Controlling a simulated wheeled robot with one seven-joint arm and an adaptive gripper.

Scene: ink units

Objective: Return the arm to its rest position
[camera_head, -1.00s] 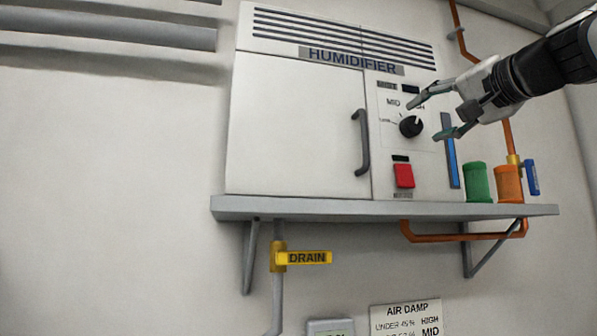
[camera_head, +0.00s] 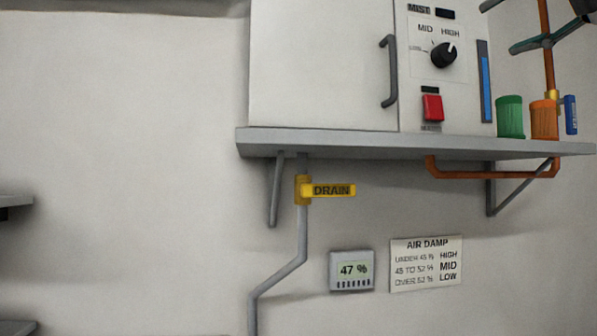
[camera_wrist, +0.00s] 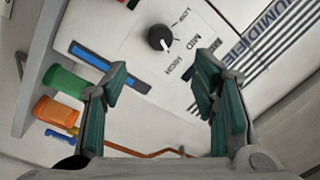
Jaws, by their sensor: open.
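My gripper (camera_wrist: 160,105) is open and empty in the wrist view, its two green-padded fingers spread apart. In the head view only part of my gripper (camera_head: 515,28) shows, at the top right corner. The humidifier (camera_head: 320,70) stands on a grey shelf (camera_head: 330,143). Its black dial (camera_head: 443,55) is on the front panel, with its white mark pointing up toward the right, near HIGH. The dial also shows in the wrist view (camera_wrist: 161,38), beyond the fingertips and apart from them.
A yellow drain handle (camera_head: 330,190) hangs below. A meter (camera_head: 352,270) reads 47 %, beside a sign (camera_head: 427,264).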

